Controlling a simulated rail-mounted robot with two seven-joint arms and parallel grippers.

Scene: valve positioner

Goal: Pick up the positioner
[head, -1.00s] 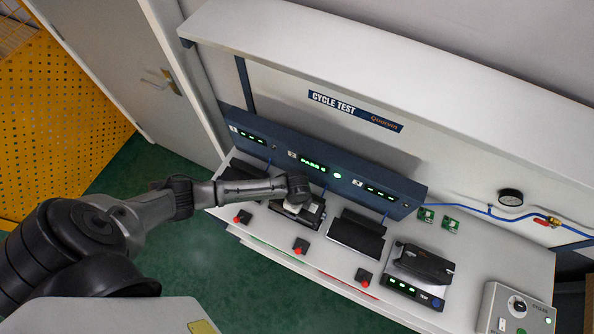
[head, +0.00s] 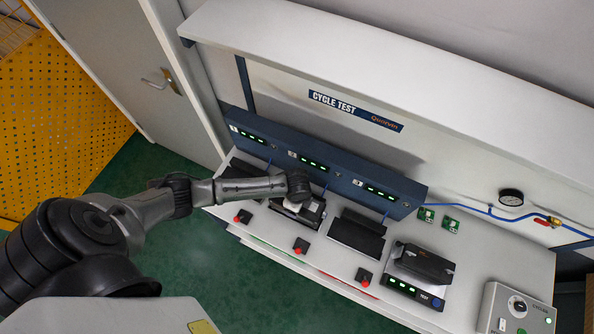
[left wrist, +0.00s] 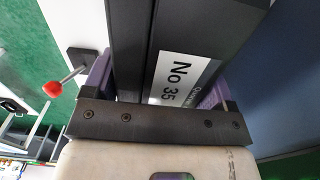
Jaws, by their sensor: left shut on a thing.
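The positioner (left wrist: 205,25) is a dark grey box with a white label reading "No 35". It fills the upper middle of the left wrist view. My left gripper (left wrist: 158,90) has a purple finger on each side of the box and is shut on it. In the head view the left gripper (head: 297,203) is over the middle station of the bench. The wrist hides most of the positioner there; a dark part (head: 314,211) shows beside it. I cannot tell whether it is clear of its seat. My right gripper is in neither view.
A blue panel (head: 335,178) with green displays runs behind the stations. A dark station (head: 357,233) and another dark device (head: 425,262) stand to the right, with a control box (head: 515,310). A shelf (head: 380,50) overhangs the back.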

